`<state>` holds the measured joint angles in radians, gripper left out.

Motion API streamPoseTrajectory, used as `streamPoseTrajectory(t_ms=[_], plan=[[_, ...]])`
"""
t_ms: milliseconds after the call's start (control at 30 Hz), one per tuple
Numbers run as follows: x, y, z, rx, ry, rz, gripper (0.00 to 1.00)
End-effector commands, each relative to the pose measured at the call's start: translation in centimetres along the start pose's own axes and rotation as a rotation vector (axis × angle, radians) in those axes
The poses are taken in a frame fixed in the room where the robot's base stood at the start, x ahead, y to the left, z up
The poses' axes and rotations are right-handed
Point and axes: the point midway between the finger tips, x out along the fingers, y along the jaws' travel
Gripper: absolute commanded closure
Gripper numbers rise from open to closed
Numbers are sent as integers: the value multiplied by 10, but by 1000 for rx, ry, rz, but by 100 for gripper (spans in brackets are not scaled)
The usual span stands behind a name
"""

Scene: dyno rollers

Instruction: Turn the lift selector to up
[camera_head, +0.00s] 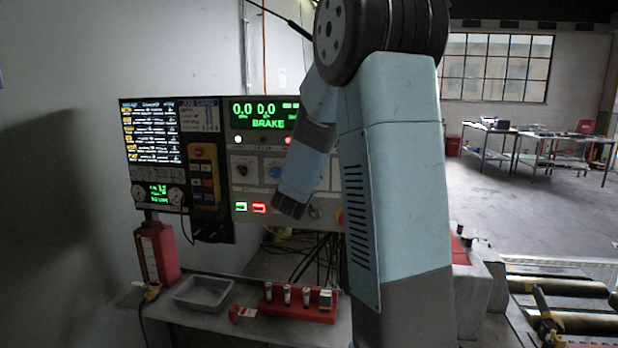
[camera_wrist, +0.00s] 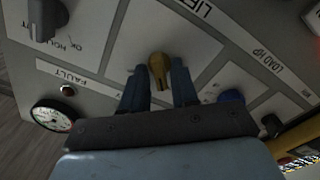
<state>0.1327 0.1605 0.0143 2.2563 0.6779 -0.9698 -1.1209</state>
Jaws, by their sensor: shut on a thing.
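The lift selector (camera_wrist: 159,65) is a brass-coloured knob on the grey control panel (camera_wrist: 112,45), under a label starting "LIFT" that is partly cut off in the wrist view. My gripper (camera_wrist: 160,76) has one dark finger on each side of the knob and is shut on it. The knob's pointing direction and position marks cannot be made out. In the head view my gripper (camera_head: 292,208) is against the lower part of the panel (camera_head: 242,212), and my arm hides the selector and much of the panel's right side.
In the wrist view, a black knob (camera_wrist: 47,18), a round gauge (camera_wrist: 52,115) and a blue knob (camera_wrist: 231,97) are nearby. In the head view, green (camera_head: 241,207) and red (camera_head: 260,208) lit buttons sit left of my gripper. A bench below holds a grey tray (camera_head: 203,292) and a red rack (camera_head: 300,308).

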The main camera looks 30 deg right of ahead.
Motion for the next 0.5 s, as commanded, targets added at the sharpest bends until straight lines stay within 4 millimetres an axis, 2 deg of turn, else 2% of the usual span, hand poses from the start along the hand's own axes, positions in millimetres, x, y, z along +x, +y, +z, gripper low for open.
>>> streamPoseTrajectory(t_ms=[267, 500], plan=[[-1, -2, 0, 97, 0, -6, 100], [-1, -2, 0, 289, -1, -8, 100]])
